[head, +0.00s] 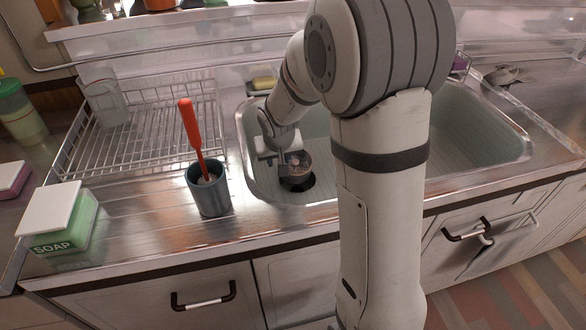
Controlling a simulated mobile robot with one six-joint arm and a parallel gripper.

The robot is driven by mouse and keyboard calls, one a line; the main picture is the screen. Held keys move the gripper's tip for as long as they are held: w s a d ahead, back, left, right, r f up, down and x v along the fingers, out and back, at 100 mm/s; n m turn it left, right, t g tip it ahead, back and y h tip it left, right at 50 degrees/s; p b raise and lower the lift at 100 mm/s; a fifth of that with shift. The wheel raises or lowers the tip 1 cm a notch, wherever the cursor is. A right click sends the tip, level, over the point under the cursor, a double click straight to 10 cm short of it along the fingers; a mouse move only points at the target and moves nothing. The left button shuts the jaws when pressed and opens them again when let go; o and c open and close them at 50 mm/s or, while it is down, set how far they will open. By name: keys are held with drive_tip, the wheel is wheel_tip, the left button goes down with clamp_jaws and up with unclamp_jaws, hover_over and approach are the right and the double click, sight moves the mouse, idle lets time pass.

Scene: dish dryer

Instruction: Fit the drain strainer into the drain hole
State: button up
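The drain strainer (299,160) is a small round metal piece with a brownish middle. It shows at the end of my gripper (283,160), inside the sink basin, and looks tilted. My gripper appears shut on it, though the fingers are small and partly hidden. The dark round drain hole (297,184) is in the basin floor just below the strainer in the picture. The strainer appears to be above the hole and apart from it, but the exact gap is hard to tell. My arm covers the middle of the sink.
The sink's (478,134) walls surround my gripper. A grey cup (210,194) with a red-handled brush (190,123) stands left of the basin. A wire dish rack (155,130) holds a clear glass (104,100). A soap box (62,222) is at far left. A sponge (263,83) lies behind the basin.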

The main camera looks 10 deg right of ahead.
sight(300, 165)
drive_tip(key=b+x, duration=0.1)
drive_tip(key=x, duration=0.3)
drive_tip(key=shift+f, duration=0.2)
drive_tip(key=shift+r, duration=0.1)
drive_tip(key=shift+s, duration=0.1)
clamp_jaws()
